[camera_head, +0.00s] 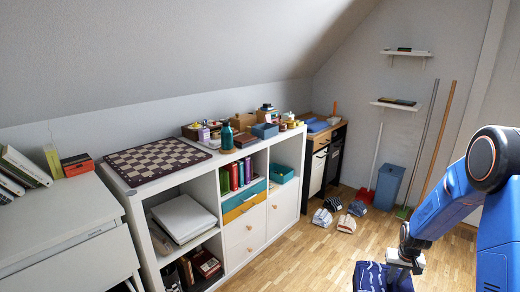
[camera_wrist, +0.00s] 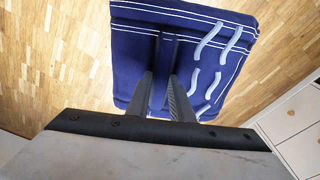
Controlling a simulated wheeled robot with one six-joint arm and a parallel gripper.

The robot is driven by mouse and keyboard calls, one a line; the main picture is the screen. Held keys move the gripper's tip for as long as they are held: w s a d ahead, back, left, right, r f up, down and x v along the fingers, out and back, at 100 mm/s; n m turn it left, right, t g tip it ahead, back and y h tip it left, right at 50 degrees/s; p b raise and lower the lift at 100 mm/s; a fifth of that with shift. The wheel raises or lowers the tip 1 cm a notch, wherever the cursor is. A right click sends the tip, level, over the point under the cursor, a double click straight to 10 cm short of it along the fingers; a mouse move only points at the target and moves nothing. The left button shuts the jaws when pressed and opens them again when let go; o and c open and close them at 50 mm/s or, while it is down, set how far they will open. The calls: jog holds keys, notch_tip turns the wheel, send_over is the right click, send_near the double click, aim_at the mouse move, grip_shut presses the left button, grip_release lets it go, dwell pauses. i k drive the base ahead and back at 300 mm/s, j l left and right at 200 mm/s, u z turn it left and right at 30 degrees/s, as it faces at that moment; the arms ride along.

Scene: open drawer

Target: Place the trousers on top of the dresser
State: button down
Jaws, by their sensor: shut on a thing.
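The trousers are a folded navy blue cloth (camera_wrist: 135,60) with white stitch lines and pale cords. They also show at the bottom of the head view (camera_head: 372,277), partly cut off. My gripper (camera_wrist: 165,88) is shut on the trousers, with its fingers on the cloth; it also shows in the head view (camera_head: 403,262). The trousers hang above the wooden floor. A white chest (camera_head: 75,218) with books on top stands at the left. A white shelf unit with drawers (camera_head: 243,226) stands beside it. I cannot tell which one is the dresser.
A chessboard (camera_head: 155,160) and several small items, including a teal bottle (camera_head: 227,136), cover much of the shelf unit's top. The white chest's front top is bare. Shoes or caps (camera_head: 346,223) lie on the floor near a blue bin (camera_head: 388,187).

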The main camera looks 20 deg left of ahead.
aim_at(53, 212)
jog(key=u, duration=1.05)
